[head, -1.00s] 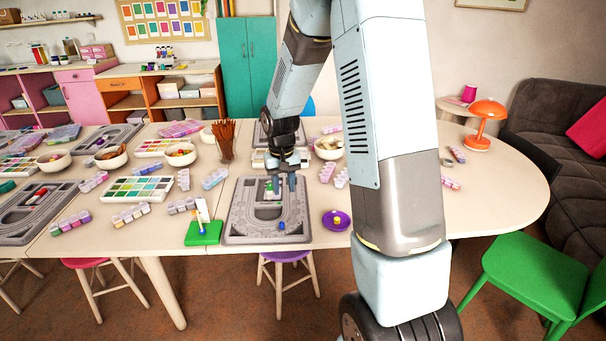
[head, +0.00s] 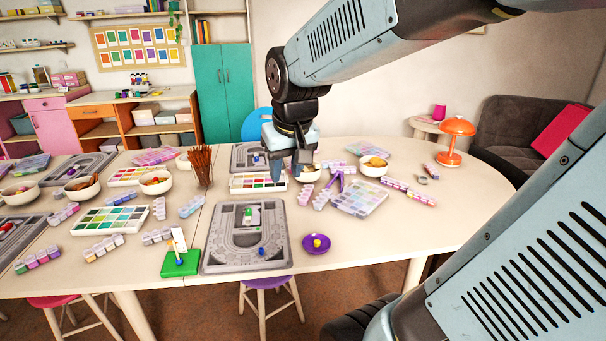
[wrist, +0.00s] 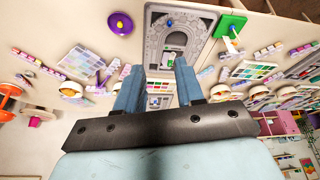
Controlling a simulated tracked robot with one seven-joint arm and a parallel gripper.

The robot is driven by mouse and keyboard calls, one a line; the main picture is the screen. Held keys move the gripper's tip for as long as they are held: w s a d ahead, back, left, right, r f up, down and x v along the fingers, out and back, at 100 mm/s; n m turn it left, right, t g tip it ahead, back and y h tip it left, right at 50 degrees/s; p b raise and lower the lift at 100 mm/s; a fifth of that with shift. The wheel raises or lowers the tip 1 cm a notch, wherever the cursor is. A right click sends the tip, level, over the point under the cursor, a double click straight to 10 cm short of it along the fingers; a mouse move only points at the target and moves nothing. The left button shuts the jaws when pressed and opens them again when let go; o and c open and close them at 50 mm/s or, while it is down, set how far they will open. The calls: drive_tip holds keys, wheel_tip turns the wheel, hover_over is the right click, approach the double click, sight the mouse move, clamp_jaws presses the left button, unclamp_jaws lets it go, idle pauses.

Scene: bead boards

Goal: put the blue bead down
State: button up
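The blue bead (head: 261,251) lies on the near grey bead board (head: 218,262), toward the board's front right. In the wrist view the blue bead (wrist: 170,22) shows as a small dot near the end of the same board (wrist: 205,25). My gripper (head: 285,172) is raised behind and above the near board, well apart from the bead. In the wrist view my gripper's two fingers (wrist: 158,88) stand apart with nothing held between them. Small green and white pieces (head: 251,214) sit in the middle of the near board.
A purple dish (head: 330,247) with a yellow bead stands right of the board. A green stand (head: 180,270) with an upright white part stands left of it. Bowls, colour trays and a cup of sticks (head: 202,165) crowd the back and left. The table's front right is clear.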

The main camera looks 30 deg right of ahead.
drive_tip(key=s+r+t, duration=0.1)
drive_tip(key=s+r, duration=0.1)
drive_tip(key=s, duration=0.7)
drive_tip(key=shift+a+r, duration=0.2)
drive_tip(key=shift+r, duration=0.15)
